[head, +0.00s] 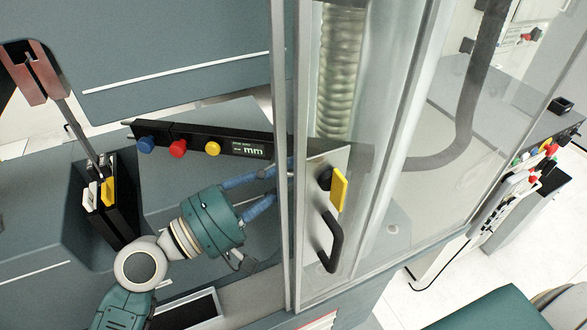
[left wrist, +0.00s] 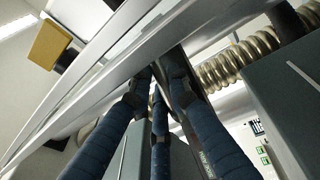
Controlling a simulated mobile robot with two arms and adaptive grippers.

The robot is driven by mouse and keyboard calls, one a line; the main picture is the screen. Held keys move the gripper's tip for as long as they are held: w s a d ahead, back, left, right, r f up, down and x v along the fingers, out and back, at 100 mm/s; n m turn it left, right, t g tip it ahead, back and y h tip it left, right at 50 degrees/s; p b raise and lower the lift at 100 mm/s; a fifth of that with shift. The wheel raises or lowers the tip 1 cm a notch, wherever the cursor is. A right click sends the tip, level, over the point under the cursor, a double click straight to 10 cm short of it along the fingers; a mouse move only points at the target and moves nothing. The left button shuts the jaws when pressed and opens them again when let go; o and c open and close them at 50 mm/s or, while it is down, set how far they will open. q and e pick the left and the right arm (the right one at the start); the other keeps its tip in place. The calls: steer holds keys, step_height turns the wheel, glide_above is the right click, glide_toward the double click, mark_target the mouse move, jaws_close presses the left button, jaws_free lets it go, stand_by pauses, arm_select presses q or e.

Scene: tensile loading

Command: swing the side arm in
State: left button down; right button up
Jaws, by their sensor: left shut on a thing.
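The side arm (head: 200,143) is a long black bar with a blue, a red and a yellow knob and a small "mm" display. It runs from left of centre toward the clear-panelled enclosure in the head view. My left gripper (head: 281,177) reaches the bar's right-hand part with its blue fingers, partly hidden by the enclosure's upright frame. In the left wrist view, the fingers (left wrist: 158,72) close in on the dark bar (left wrist: 172,60), shut on it. The exact contact is hard to see. My right gripper is not in view.
A metal-framed clear door (head: 385,150) with a black handle (head: 334,242) and a yellow block (head: 338,190) stands right beside my left gripper. A ribbed column (head: 340,70) is behind it. A black holder (head: 108,205) with yellow and white pieces stands left.

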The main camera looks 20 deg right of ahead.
arm_select(q)
steer(key=shift+w, duration=0.1)
steer(key=c, duration=1.6)
jaws_free()
steer(key=shift+a, duration=0.2)
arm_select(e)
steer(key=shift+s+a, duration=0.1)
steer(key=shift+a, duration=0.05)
arm_select(q)
steer(key=shift+f, duration=0.1)
